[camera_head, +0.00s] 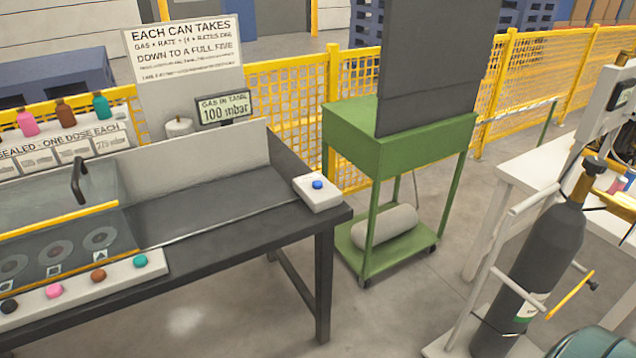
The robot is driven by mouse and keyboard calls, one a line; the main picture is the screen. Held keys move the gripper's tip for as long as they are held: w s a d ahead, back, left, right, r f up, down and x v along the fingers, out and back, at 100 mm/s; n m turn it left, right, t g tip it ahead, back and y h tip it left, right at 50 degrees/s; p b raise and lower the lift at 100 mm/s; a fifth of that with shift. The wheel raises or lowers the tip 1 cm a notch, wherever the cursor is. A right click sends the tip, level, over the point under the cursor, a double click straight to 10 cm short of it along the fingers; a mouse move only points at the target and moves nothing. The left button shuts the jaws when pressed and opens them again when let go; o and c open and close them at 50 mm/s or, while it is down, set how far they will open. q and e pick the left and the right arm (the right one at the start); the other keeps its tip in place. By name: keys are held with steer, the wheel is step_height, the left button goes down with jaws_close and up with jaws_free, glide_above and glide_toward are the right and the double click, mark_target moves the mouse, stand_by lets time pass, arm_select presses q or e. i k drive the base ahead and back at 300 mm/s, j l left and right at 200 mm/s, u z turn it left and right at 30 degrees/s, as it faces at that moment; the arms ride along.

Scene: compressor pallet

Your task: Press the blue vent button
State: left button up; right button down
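The blue vent button (317,185) sits on top of a small white box (318,197). The box rests at the right end of the dark workbench (240,235), near its corner. Nothing covers the button or touches it. Neither of my grippers shows in the head view.
A glass-lidded case (60,250) with a row of coloured buttons in front is on the bench at left. A display (224,109) reads 100 mbar. A green cart (400,140) stands right of the bench, and a dark gas cylinder (540,260) at far right. Floor between is clear.

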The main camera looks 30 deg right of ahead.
mark_target(317, 184)
steer(key=i+l+z, duration=0.35)
steer(key=i+l, duration=0.15)
steer(key=i+l+z, duration=0.3)
steer(key=i, duration=0.35)
